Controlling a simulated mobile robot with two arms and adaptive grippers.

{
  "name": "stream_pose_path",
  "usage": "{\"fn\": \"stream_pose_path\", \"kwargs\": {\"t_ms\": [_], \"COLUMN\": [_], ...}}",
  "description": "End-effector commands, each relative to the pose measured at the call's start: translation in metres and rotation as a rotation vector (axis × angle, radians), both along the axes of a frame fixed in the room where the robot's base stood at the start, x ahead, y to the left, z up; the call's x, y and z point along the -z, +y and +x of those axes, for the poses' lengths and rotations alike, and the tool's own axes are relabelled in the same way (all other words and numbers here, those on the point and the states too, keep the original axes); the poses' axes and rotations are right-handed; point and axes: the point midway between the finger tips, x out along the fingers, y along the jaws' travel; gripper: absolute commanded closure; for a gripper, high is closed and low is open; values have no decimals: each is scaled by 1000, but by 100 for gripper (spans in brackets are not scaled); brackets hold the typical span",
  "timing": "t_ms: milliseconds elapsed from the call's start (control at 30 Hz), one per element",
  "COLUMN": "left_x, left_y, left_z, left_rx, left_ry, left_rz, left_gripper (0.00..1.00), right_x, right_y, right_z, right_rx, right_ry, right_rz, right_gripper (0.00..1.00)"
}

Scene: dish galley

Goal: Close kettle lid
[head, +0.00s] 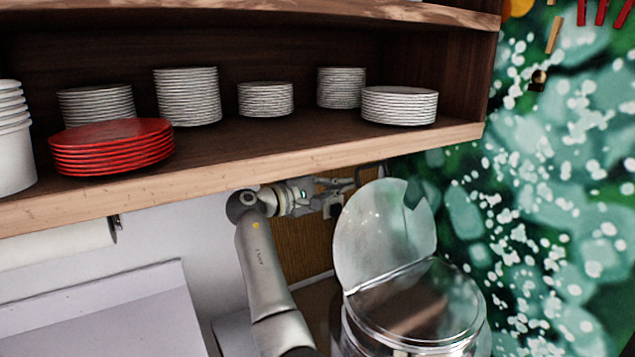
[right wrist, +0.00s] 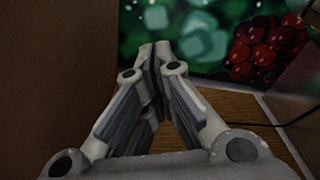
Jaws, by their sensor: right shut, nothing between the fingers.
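My right gripper (head: 365,178) is behind the upper left of the lid, under the shelf, and partly hidden by the lid's edge. In the right wrist view the gripper's fingers (right wrist: 155,55) are together with nothing between them. I cannot tell whether the gripper touches the lid. My left gripper is not in view.
A wooden shelf (head: 300,160) hangs just above my right arm, with stacks of white plates (head: 188,97) and red plates (head: 110,148). A patterned green wall (head: 560,200) is close on the right. A pale grey box-like surface (head: 100,310) lies lower left.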

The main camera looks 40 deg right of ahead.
Motion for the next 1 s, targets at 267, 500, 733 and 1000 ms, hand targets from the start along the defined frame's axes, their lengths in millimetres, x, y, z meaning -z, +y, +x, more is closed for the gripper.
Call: {"fn": "stream_pose_path", "kwargs": {"t_ms": [267,500,733,1000], "left_x": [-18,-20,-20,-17], "left_y": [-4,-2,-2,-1], "left_z": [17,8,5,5], "left_rx": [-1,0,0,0], "left_ry": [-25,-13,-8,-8], "left_rz": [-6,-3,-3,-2], "left_gripper": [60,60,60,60], "right_x": [-13,-14,-14,-17], "right_y": [15,18,18,12], "right_z": [-25,-32,-33,-34], "right_rx": [-4,-3,-3,-1], "right_ry": [0,0,0,-25], "right_rz": [0,0,-1,-4], "right_gripper": [100,100,100,100]}}
